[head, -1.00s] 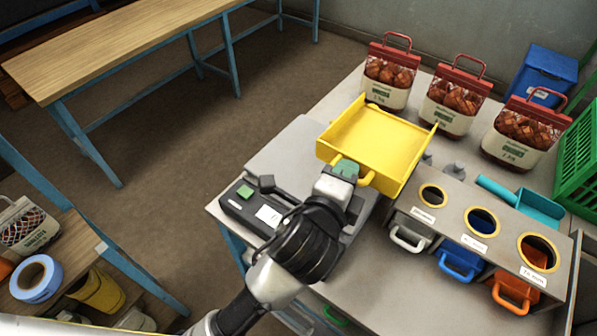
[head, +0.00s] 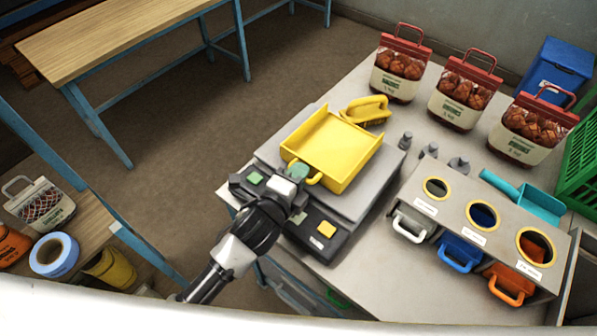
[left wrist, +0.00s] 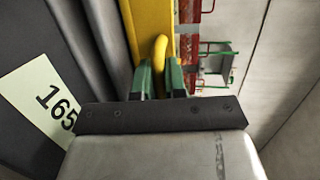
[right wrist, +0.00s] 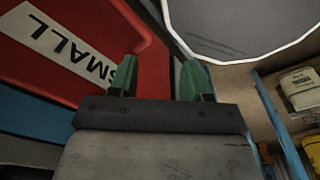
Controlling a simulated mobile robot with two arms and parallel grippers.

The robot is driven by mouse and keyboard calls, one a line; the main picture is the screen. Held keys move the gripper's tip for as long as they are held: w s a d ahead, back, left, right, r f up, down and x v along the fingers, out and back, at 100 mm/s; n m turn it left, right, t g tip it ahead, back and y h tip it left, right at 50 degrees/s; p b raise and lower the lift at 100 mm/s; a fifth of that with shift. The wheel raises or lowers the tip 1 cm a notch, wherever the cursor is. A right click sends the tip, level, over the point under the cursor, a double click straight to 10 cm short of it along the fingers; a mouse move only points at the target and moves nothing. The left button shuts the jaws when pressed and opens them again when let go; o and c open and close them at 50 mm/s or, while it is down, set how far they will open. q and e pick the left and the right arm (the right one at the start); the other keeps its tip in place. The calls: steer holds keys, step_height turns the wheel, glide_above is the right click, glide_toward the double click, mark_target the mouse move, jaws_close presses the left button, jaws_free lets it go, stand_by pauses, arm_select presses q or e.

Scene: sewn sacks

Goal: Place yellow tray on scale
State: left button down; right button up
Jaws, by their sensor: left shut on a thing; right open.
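The yellow tray (head: 335,148) is over the grey platform of the scale (head: 365,200) in the head view and looks level. Whether its underside touches the platform is hard to tell. The scale's dark front panel with green and yellow buttons faces me. My left gripper (head: 297,172) is at the tray's near side, shut on its yellow handle. In the left wrist view the handle (left wrist: 159,52) sits between the green fingertips (left wrist: 160,78). My right gripper (right wrist: 156,80) is open and empty in the right wrist view, near a red panel marked SMALL (right wrist: 70,50).
A sizing box with round holes (head: 480,215), a teal scoop (head: 535,203), several filled sacks (head: 465,93) and a green crate (head: 580,165) occupy the table's right and back.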

arm_select(q)
steer(key=c, duration=1.2)
jaws_free()
steer(key=shift+b+v, duration=1.2)
steer(key=shift+v, duration=4.85)
